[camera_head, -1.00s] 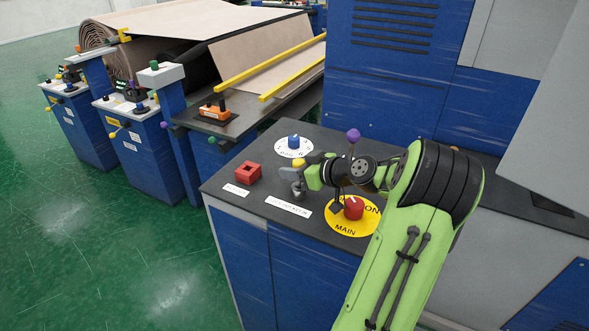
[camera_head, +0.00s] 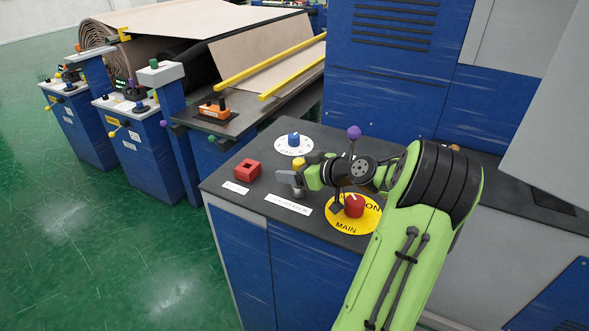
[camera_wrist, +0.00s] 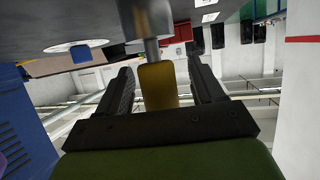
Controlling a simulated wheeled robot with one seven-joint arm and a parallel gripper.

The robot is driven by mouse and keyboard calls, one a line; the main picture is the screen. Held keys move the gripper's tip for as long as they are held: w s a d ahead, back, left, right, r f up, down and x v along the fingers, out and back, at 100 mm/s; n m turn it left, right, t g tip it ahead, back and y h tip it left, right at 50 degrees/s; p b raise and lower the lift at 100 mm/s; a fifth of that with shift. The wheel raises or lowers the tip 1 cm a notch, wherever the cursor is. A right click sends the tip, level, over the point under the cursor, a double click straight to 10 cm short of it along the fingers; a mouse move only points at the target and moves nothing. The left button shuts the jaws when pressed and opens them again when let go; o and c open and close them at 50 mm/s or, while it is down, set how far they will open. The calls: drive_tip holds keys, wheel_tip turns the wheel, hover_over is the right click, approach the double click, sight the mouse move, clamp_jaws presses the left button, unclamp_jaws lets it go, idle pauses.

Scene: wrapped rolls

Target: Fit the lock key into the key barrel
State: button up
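The lock key has a yellow handle (camera_wrist: 158,86) and a short metal shaft. The handle also shows in the head view (camera_head: 299,163), partly hidden by my gripper. In the wrist view, the shaft meets the grey metal key barrel (camera_wrist: 145,18) in line; how deep it sits is hidden. My gripper (camera_head: 293,177) is over the dark console top. In the wrist view, my gripper (camera_wrist: 163,80) is open, its fingers on either side of the yellow handle with visible gaps.
On the console top (camera_head: 232,204) are a red square block (camera_head: 247,170), a blue knob (camera_head: 293,139) on a white dial, and a red knob (camera_head: 354,205) on a yellow MAIN disc. A purple-ball lever (camera_head: 354,133) stands close behind my wrist. Blue cabinets rise behind.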

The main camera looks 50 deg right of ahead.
drive_tip(key=v, duration=1.5)
drive_tip(key=shift+s, duration=0.4)
drive_tip(key=shift+r, duration=0.1)
